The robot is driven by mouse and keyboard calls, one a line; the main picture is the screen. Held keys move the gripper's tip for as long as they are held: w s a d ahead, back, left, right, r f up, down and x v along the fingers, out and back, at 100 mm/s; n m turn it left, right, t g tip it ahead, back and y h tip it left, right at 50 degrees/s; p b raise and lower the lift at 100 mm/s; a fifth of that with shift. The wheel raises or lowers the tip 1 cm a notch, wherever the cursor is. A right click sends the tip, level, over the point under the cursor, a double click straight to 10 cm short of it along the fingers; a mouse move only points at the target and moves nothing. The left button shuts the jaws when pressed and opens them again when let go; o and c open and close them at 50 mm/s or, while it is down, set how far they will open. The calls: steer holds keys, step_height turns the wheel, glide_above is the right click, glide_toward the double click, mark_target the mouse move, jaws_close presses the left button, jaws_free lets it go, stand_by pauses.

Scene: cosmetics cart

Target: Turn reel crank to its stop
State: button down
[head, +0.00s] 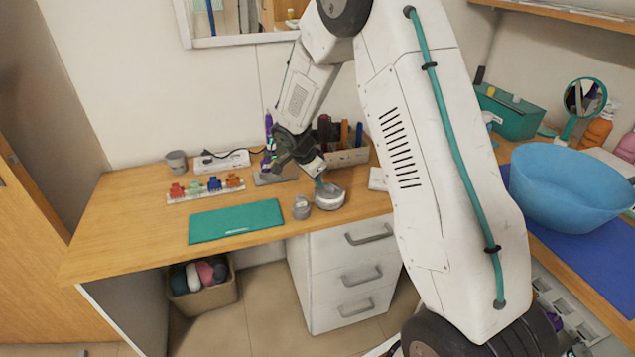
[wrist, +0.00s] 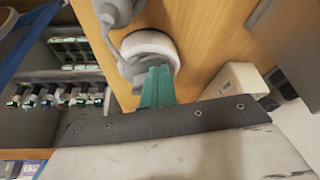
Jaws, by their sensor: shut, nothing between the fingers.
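A round white and grey reel (head: 330,198) stands near the front edge of the desk, right of the teal mat. In the wrist view its white round body (wrist: 150,44) shows at the top centre. A grey part that looks like its crank (wrist: 132,70) lies on the reel's left side, beside my fingertips. My gripper (head: 320,183) points down over the reel. Its teal fingers (wrist: 157,88) are shut together with nothing between them. They overlap the reel's lower edge in the wrist view; I cannot tell whether they touch the crank.
A small grey jar (head: 301,208) stands just left of the reel. A teal mat (head: 235,221) lies further left, with a strip of coloured clips (head: 205,189) behind it. A holder with bottles (head: 347,157) stands behind. A blue bowl (head: 570,183) is on the right counter.

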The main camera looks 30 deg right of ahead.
mark_target(337, 185)
steer(key=m, duration=0.1)
steer(key=w+m+g, duration=0.1)
steer(key=m, duration=0.1)
steer(key=d+m+g, duration=0.1)
steer(key=m, duration=0.1)
steer(key=shift+w+d, duration=0.1)
steer(key=shift+w, duration=0.15)
steer(key=m, duration=0.1)
steer(key=m+g, duration=0.1)
steer(key=m, duration=0.1)
steer(key=d+m+y, duration=0.1)
steer(key=shift+w+d+m, duration=0.1)
steer(key=shift+w+m, duration=0.2)
steer(key=shift+d, duration=1.25)
steer(key=shift+s+d, duration=0.3)
steer(key=shift+d, duration=0.05)
stand_by(1.1)
